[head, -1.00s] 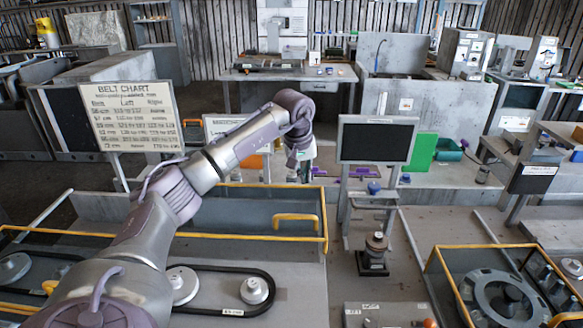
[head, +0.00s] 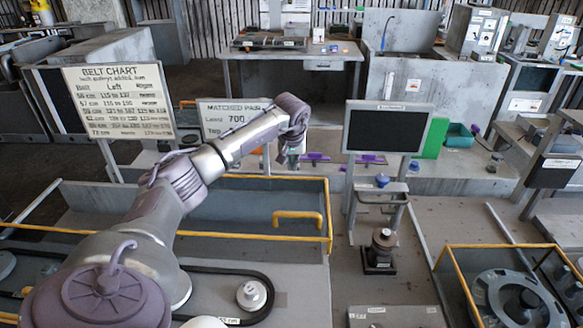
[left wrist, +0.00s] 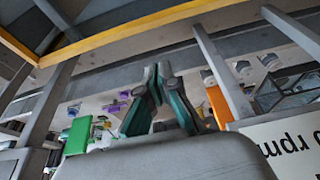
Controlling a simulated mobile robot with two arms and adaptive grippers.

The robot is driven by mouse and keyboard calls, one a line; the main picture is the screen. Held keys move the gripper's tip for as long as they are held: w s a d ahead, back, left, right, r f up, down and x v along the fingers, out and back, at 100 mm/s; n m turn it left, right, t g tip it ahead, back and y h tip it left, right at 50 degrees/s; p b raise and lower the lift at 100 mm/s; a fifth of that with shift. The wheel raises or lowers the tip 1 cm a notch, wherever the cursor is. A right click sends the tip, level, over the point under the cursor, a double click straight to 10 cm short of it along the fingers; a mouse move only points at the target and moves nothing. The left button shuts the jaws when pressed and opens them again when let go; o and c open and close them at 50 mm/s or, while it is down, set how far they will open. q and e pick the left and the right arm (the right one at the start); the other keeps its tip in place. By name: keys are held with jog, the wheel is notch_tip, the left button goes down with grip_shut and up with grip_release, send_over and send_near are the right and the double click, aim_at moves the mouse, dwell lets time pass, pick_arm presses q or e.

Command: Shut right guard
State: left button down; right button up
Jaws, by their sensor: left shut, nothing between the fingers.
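A grey guard with a yellow rim and yellow handle (head: 298,216) stands raised behind the belt (head: 266,285) and pulley (head: 251,295) on the near bench. A second yellow-edged frame (head: 462,270) is at the lower right, around a large grey wheel (head: 520,300). I cannot tell from the labels which is the right guard. My left gripper (head: 292,162) is shut and empty, above and beyond the raised guard's far rim. In the left wrist view its fingertips (left wrist: 157,72) meet, with a yellow-edged beam (left wrist: 130,25) across the top. My right gripper is out of view.
A belt chart board (head: 118,101) and a matched-pair sign (head: 232,118) stand behind my left arm. A dark screen on a stand (head: 387,131) is right of the gripper. A small dark-based fixture (head: 380,250) stands on the floor-level strip between the benches.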

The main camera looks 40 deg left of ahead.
pick_arm(q)
jog(key=shift+s+d+p, duration=0.9)
jog(key=shift+s, duration=0.15)
jog(key=shift+s+d+r, duration=0.1)
jog(key=shift+s+d, duration=0.1)
jog(key=shift+s, duration=0.15)
jog(key=shift+s+d, duration=0.2)
jog(key=shift+w+f, duration=0.1)
jog(key=shift+f, duration=0.1)
